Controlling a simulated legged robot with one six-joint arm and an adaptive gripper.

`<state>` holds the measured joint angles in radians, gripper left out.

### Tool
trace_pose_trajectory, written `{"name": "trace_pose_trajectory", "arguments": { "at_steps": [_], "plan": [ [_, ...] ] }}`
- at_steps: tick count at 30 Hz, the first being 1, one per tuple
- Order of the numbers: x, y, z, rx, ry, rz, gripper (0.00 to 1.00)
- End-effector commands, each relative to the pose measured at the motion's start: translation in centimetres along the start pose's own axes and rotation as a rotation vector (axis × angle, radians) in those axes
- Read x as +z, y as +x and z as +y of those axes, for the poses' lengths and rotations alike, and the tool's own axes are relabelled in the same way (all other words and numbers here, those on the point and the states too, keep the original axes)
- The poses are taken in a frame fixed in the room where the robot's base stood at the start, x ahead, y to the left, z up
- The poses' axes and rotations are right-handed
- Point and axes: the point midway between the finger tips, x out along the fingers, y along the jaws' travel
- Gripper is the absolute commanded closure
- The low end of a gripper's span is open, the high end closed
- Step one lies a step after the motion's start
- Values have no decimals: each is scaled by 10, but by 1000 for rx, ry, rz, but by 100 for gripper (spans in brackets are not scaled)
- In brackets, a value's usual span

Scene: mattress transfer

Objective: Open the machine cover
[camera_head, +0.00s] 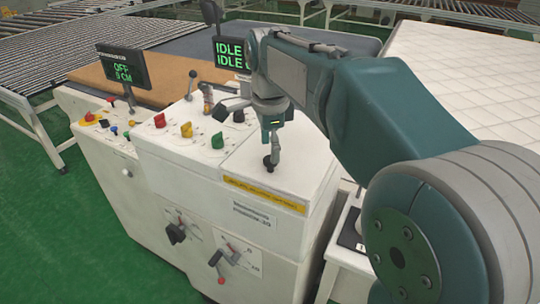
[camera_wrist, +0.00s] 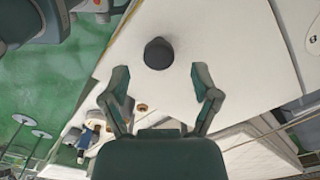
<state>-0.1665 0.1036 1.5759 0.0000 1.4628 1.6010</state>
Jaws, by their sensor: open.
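The white machine cover (camera_head: 300,158) is the flat top panel on the right part of the machine, above a yellow label strip. It lies closed. A dark round knob (camera_head: 268,163) stands on it, and the knob shows whole in the wrist view (camera_wrist: 158,53) against the white cover (camera_wrist: 178,92). My gripper (camera_head: 274,146) points down just above the knob. In the wrist view my gripper (camera_wrist: 161,72) has its two fingers spread wide, with nothing between them. The knob lies beyond the fingertips there, roughly centred between them. I cannot tell the exact height gap.
Rotary handles (camera_head: 225,258) stick out of the front. A white mattress (camera_head: 465,75) lies behind my arm. Roller conveyors (camera_head: 50,50) stand behind; green floor is free at left.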

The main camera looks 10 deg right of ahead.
Motion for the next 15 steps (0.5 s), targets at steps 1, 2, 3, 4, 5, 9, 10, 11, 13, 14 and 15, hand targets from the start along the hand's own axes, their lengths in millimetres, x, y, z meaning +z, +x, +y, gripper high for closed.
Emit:
{"name": "trace_pose_trajectory", "arguments": {
  "at_steps": [1,2,3,4,5,9,10,11,13,14,15],
  "plan": [
    [0,8,0,3,0,0,21],
    [0,12,0,2,0,0,21],
    [0,16,0,2,0,0,21],
    [0,19,0,2,0,0,21],
    [0,21,0,1,0,0,21],
    [0,27,0,0,0,0,21],
    [0,27,0,0,0,0,21],
    [0,27,0,-1,-1,0,21],
    [0,27,0,-1,-1,0,21],
    [0,27,0,-1,-1,0,21],
    [0,27,0,-1,-1,0,21]
  ]
}}
